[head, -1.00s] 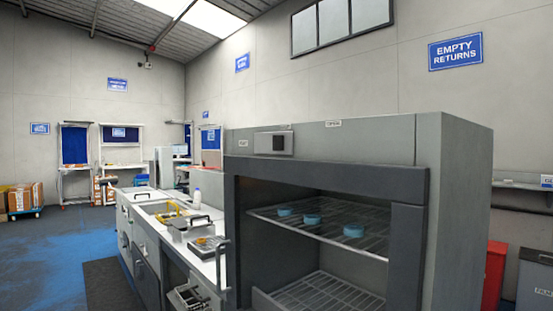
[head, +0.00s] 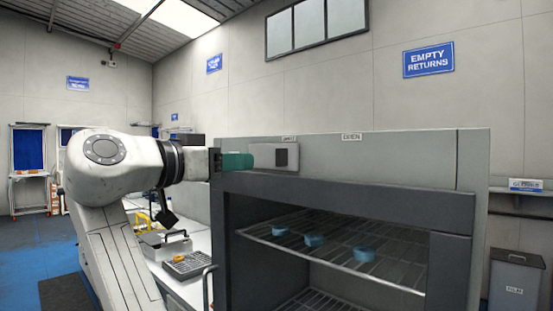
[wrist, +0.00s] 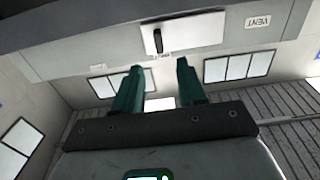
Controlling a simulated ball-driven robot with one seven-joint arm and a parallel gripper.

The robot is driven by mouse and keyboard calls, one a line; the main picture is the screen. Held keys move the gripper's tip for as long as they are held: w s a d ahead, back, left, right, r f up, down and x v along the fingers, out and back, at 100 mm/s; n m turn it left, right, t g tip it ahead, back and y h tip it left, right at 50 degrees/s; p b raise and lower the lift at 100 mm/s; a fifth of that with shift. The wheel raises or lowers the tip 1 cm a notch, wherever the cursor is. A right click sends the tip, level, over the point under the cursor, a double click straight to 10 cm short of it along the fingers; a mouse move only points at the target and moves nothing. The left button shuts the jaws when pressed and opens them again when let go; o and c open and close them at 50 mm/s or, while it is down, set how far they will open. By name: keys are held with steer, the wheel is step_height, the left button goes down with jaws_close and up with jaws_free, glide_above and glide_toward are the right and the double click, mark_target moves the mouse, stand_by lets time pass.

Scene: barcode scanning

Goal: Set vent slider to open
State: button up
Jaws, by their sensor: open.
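The vent slider is a dark knob (head: 282,157) on a light plate (head: 294,157) on the upper front of the grey oven-like cabinet. The knob stands right of the plate's middle in the earlier head view. My gripper (head: 253,161) has teal fingers and covers the plate's left part in the head view. In the wrist view the scene is upside down, and the knob (wrist: 158,40) sits near the left end of the plate (wrist: 195,31). My open, empty gripper (wrist: 159,65) has its fingertips just short of the plate, with the knob lined up between them. I see no contact.
Below, the cabinet (head: 400,160) is open, with blue round pieces (head: 315,240) on a wire rack. A worktop with trays (head: 187,264) stands left.

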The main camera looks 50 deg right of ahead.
mark_target(277, 156)
steer(key=d, duration=0.3)
steer(key=d+p, duration=0.1)
steer(key=d, duration=0.3)
steer(key=d+p, duration=0.1)
steer(key=d, duration=0.3)
steer(key=shift+w+r, duration=0.1)
steer(key=shift+r, duration=0.2)
steer(key=shift+a, duration=0.1)
jaws_close()
